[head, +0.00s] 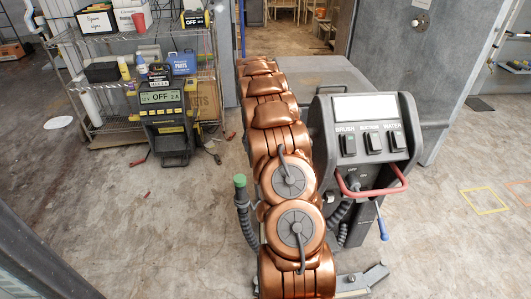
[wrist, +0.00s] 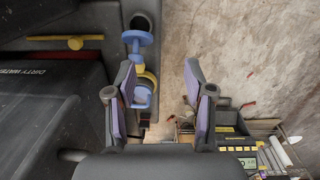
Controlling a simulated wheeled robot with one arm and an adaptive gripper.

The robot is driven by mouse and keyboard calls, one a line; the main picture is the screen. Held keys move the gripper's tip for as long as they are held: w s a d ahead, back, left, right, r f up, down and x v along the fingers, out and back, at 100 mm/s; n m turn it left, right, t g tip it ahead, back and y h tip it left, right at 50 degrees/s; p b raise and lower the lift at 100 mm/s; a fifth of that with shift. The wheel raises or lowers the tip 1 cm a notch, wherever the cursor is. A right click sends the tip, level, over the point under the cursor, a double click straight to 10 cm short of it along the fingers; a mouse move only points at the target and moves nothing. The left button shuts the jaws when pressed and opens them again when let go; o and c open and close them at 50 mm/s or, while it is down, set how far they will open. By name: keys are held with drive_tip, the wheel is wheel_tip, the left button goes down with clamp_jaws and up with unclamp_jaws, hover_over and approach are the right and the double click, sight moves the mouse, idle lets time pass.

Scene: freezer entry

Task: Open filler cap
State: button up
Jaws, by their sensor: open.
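The scrubber machine (head: 345,115) stands right of my arm in the head view, its panel facing the camera. In the wrist view, a blue cap-like part (wrist: 137,40) sits below a dark round opening (wrist: 141,21) on the machine's edge, with a yellow ring (wrist: 151,78) under it. I cannot tell whether this cap covers an opening. My gripper (wrist: 158,66) is open with nothing clamped between its purple pads. Its left finger is close to the blue part and overlaps it in view; contact is unclear. The head view does not show the fingers.
A dark tank (wrist: 50,120) marked "DIRTY WATER" fills the wrist view's left. A wire shelf (head: 110,85) and a charger unit (head: 165,120) stand at left in the head view. A grey hose (head: 245,215) with a green end rises beside my arm.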

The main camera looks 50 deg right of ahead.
drive_tip(key=shift+m, duration=0.3)
drive_tip(key=d, duration=0.2)
drive_tip(key=d+f+p, duration=0.1)
drive_tip(key=d, duration=0.1)
drive_tip(key=d+f, duration=0.1)
drive_tip(key=d, duration=0.1)
drive_tip(key=shift+f, duration=0.25)
drive_tip(key=shift+f+p, duration=1.5)
drive_tip(key=shift+f, duration=2.5)
clamp_jaws()
